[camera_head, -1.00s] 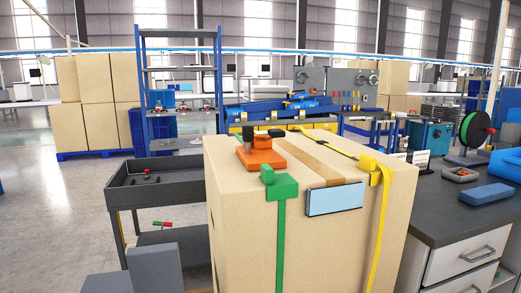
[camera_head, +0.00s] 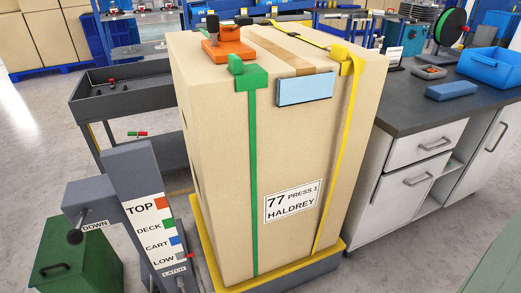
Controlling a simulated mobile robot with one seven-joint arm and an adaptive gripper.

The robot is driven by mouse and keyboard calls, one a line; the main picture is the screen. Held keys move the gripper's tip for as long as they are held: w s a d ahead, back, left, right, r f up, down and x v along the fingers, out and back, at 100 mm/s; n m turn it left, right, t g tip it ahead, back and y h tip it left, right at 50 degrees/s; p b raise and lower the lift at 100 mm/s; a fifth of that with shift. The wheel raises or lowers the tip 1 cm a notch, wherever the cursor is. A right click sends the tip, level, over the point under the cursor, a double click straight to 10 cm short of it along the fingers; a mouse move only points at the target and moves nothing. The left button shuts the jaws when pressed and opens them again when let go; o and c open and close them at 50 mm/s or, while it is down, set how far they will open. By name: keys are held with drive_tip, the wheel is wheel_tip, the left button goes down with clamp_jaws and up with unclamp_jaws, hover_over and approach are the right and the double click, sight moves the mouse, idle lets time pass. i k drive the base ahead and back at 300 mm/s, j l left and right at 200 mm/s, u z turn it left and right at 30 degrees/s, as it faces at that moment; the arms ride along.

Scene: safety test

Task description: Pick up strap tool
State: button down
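A green strap (camera_head: 253,180) with a green corner piece (camera_head: 249,77) runs down the front of the box. A yellow strap (camera_head: 338,160) with a yellow corner piece runs down the right part of the front. A light blue plate (camera_head: 305,89) is at the top front edge between the straps. My gripper is not in view.
The box stands on a yellow-edged base (camera_head: 342,262). A grey post (camera_head: 147,195) marked TOP, DECK, CART, LOW stands at front left, beside a green box (camera_head: 75,262). A dark cart (camera_head: 115,105) is left. A workbench (camera_head: 420,112) with a blue bin (camera_head: 492,68) is right.

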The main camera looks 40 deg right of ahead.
sight(223, 42)
drive_tip(key=i+j, duration=0.15)
drive_tip(key=j, duration=0.2)
drive_tip(key=i+j+z, duration=0.1)
drive_tip(key=j+z, duration=0.25)
drive_tip(key=i+j+z, duration=0.1)
drive_tip(key=j+z, duration=0.25)
drive_tip(key=l+z, duration=0.1)
drive_tip(key=z, duration=0.75)
drive_tip(key=i, duration=1)
